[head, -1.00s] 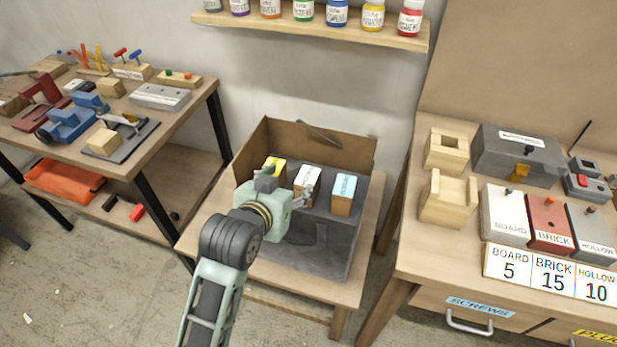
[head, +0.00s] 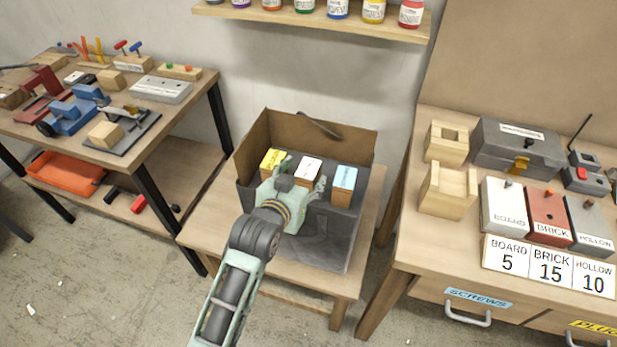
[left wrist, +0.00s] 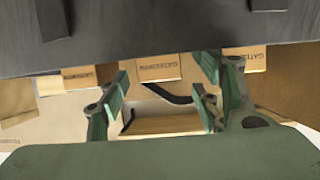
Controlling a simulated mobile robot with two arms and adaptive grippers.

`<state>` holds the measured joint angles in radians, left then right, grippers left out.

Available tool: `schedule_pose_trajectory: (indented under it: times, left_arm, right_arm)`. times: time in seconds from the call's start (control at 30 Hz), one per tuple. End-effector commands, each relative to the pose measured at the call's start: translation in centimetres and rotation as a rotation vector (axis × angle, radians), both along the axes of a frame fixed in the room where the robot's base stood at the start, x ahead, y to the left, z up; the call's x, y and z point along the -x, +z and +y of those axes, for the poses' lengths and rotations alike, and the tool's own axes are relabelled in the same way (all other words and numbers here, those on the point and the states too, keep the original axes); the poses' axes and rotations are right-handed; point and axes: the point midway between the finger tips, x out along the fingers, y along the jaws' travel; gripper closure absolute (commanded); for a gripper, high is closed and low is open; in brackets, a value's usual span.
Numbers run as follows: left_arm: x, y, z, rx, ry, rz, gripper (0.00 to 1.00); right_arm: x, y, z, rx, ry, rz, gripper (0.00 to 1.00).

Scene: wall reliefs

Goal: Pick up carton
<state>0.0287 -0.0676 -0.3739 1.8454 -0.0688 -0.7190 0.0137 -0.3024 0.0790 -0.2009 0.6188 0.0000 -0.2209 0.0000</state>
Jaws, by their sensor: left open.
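Three small cartons stand in a row in an open cardboard box (head: 253,135) with a dark grey insert (head: 330,240). One has a yellow top (head: 273,158), the middle one a white top (head: 308,167), the right one a blue top (head: 345,176). In the left wrist view their brown printed faces show, the middle carton (left wrist: 158,68) between the others. My left gripper (head: 303,184) is open at the middle carton and partly hides it. Its fingers (left wrist: 165,80) appear on either side of that carton; I cannot tell whether they touch it. My right gripper is out of view.
The box stands on a low wooden table (head: 207,228). A workbench with wooden blocks and a grey toolbox (head: 518,150) is at the right. A tool-covered table (head: 190,105) is at the left. A shelf of paint jars (head: 337,8) hangs above.

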Motion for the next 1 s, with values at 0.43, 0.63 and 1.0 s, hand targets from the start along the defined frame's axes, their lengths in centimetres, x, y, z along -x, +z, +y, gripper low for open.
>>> schedule_pose_trajectory:
  times: [0.43, 0.63, 1.0]
  left_arm:
    - [-4.5, -1.9, -1.7, 0.001, 0.000, -0.001, 0.41]
    - [-5.0, -2.1, -1.8, 0.000, 0.000, -0.001, 0.41]
    - [-5.0, -2.1, -1.8, 0.000, 0.000, -0.001, 0.60]
  right_arm:
    - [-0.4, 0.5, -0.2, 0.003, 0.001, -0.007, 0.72]
    - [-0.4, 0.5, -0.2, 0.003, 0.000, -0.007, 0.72]
    - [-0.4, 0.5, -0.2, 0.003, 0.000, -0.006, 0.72]
